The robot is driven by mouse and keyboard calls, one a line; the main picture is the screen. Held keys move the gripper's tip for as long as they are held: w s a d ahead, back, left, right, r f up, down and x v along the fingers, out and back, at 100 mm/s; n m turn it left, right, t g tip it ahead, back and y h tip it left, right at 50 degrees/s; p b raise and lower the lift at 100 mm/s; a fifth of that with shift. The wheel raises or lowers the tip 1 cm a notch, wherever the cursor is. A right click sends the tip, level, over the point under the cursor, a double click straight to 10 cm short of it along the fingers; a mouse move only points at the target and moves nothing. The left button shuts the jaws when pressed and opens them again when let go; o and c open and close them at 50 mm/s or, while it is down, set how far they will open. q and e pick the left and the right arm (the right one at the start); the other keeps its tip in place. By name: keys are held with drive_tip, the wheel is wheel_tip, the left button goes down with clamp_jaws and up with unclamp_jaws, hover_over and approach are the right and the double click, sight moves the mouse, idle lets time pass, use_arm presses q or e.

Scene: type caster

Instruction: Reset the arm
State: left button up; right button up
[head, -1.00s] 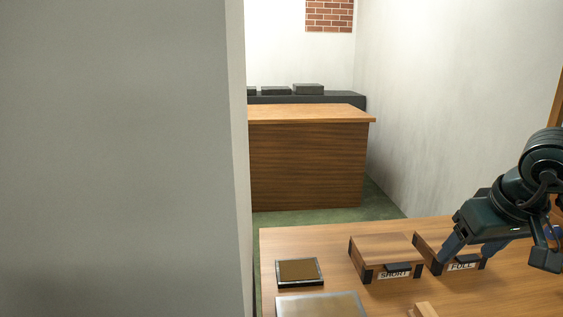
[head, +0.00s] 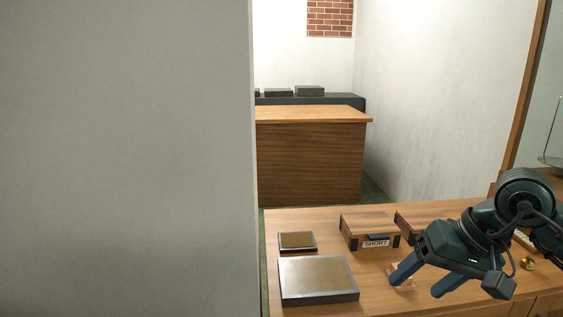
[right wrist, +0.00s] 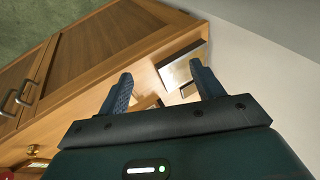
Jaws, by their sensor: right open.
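My right gripper (head: 420,285) is in the head view at the lower right, above the wooden table (head: 385,292). Its two blue fingers are spread apart with nothing between them. A small light wooden piece (head: 403,284) lies on the table behind the fingers, partly hidden by them. In the right wrist view my right gripper (right wrist: 163,88) also shows open, and the wooden piece (right wrist: 147,101) is partly hidden beside the left finger. My left gripper is not in view.
A box labelled SHORT (head: 368,228) sits on the table, with a second box (head: 412,222) partly behind my right arm. A grey wall (head: 125,160) fills the left side.

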drive_tip(key=s+a+m+g+y, duration=0.2)
drive_tip(key=s+a+m+y, duration=0.1)
drive_tip(key=a+m+y, duration=0.4)
drive_tip(key=s+a+m+g+y, duration=0.1)
drive_tip(key=s+a+m+y, duration=0.3)
drive_tip(key=a, duration=0.6)
drive_tip(key=w+d+f+n+t+h+p, duration=0.15)
drive_tip(key=f+n+t, duration=0.35)
drive_tip(key=n, duration=0.5)
drive_tip(key=w+d+f+n+t+h, duration=0.2)
drive_tip(key=d+f+n+t+h, duration=0.15)
drive_tip(key=n+t, duration=0.4)
drive_tip(key=w+d+f+n+t+h, duration=0.15)
drive_tip(key=f+n+t, duration=0.35)
drive_tip(key=n, duration=0.6)
drive_tip(key=s+d+f+m+g+h, duration=0.2)
drive_tip(key=s+f+m+g+h, duration=0.3)
drive_tip(key=s+f+m, duration=0.6)
wheel_tip(320, 180, down, 5)
drive_tip(key=m+g, duration=0.2)
drive_tip(key=m, duration=0.1)
drive_tip(key=shift+s+p, duration=0.3)
drive_tip(key=shift+p, duration=0.05)
drive_tip(key=shift+h, duration=0.25)
